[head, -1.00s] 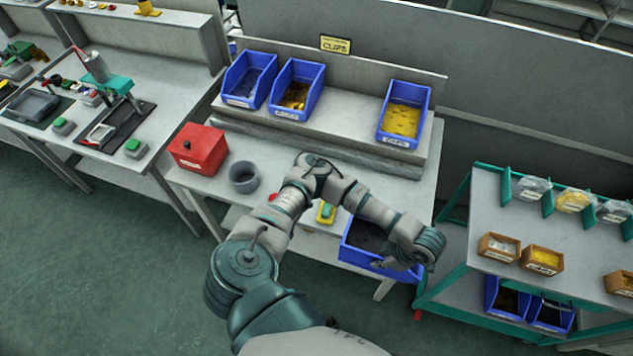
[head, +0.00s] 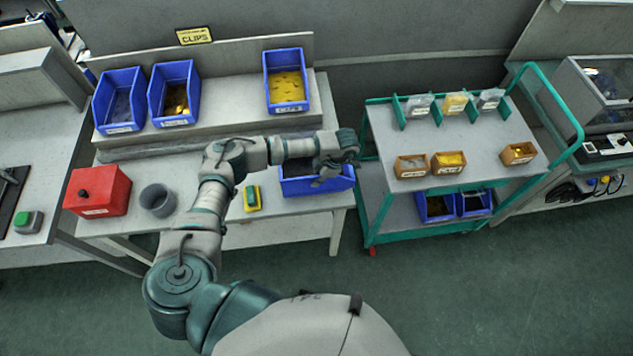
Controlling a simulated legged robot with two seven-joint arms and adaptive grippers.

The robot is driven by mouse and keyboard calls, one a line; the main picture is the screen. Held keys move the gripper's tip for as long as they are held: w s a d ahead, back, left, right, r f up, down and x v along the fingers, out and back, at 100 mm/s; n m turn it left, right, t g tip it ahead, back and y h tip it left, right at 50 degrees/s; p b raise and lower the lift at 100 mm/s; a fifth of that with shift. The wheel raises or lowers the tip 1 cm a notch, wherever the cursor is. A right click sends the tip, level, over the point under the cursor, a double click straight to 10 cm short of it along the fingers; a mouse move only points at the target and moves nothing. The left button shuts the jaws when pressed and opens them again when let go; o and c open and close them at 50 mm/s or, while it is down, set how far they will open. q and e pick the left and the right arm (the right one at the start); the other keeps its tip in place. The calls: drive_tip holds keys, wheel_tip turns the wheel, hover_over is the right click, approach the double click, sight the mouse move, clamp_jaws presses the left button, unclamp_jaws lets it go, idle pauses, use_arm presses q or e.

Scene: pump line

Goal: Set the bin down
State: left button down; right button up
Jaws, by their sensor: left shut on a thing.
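A blue bin (head: 299,188) is at the front right corner of the clips bench (head: 230,211). My left arm crosses above the bench, and its gripper (head: 327,177) is shut on the bin. The wrist and forearm hide much of the bin's far side and inside. My right gripper is not in view.
A yellow-green item (head: 252,198), a grey cup (head: 158,201) and a red box (head: 98,190) stand left of the bin. Several blue bins, one of them (head: 286,82) at right, stand on the shelf behind. A green-framed cart (head: 440,135) stands close on the right.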

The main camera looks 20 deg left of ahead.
use_arm(q)
drive_tip(key=shift+w+a+f, duration=0.1)
drive_tip(key=shift+w+a, duration=0.05)
drive_tip(key=shift+w, duration=0.2)
wheel_tip(320, 180, down, 3)
drive_tip(key=shift+f+p, duration=0.15)
drive_tip(key=shift+p, duration=0.3)
drive_tip(key=c, duration=1.3)
unclamp_jaws()
drive_tip(key=shift+s, duration=0.1)
drive_tip(key=shift+o, duration=0.2)
